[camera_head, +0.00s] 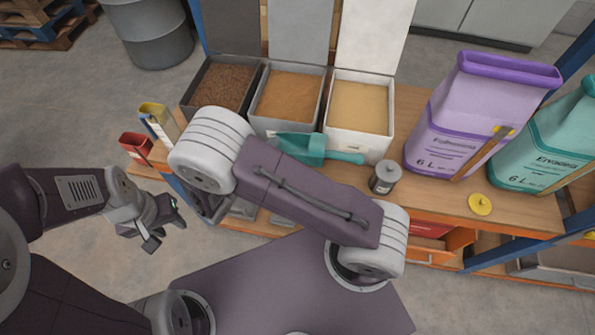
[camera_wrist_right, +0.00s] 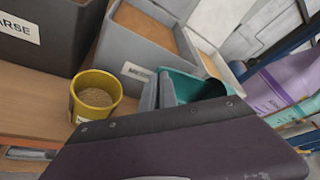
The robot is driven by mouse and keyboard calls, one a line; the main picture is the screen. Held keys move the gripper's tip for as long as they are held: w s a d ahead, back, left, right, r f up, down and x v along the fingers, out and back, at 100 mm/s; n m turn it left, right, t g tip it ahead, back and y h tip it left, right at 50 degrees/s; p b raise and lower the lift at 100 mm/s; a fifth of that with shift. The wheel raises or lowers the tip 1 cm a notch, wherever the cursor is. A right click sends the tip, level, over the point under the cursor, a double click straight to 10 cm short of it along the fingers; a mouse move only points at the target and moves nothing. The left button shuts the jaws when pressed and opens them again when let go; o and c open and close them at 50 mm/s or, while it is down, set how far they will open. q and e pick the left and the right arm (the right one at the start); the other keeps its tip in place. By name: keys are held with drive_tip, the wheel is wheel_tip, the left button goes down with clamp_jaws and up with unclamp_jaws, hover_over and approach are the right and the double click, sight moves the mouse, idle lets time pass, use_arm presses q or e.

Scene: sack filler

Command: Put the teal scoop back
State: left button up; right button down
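The teal scoop (camera_head: 303,147) is in front of the middle and right open bins, its handle (camera_head: 345,157) pointing right past the white bin. My right arm's link hides part of its near side. In the right wrist view the scoop (camera_wrist_right: 180,86) shows beside the grey bin, with a dark opening; whether it rests on the bench is unclear. My left gripper (camera_head: 163,226) is open and empty in the air, left of the bench and far from the scoop.
Coarse (camera_head: 188,103), medium (camera_head: 258,122) and fine-filled (camera_head: 345,140) bins line the bench. A yellow cup (camera_wrist_right: 95,84) of grains and a red cup (camera_head: 136,145) stand left. A grey canister (camera_head: 385,177), yellow disc (camera_head: 480,204), purple sack (camera_head: 440,130) and teal sack (camera_head: 540,135) are right.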

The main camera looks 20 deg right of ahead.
wheel_tip(320, 180, down, 5)
drive_tip(key=shift+r+b, duration=0.1)
drive_tip(key=shift+b, duration=0.2)
drive_tip(key=shift+f+b, duration=0.4)
drive_tip(key=shift+f, duration=1.45)
drive_tip(key=shift+f, duration=0.1)
drive_tip(key=c, duration=1.6)
unclamp_jaws()
drive_tip(key=shift+c, duration=0.2)
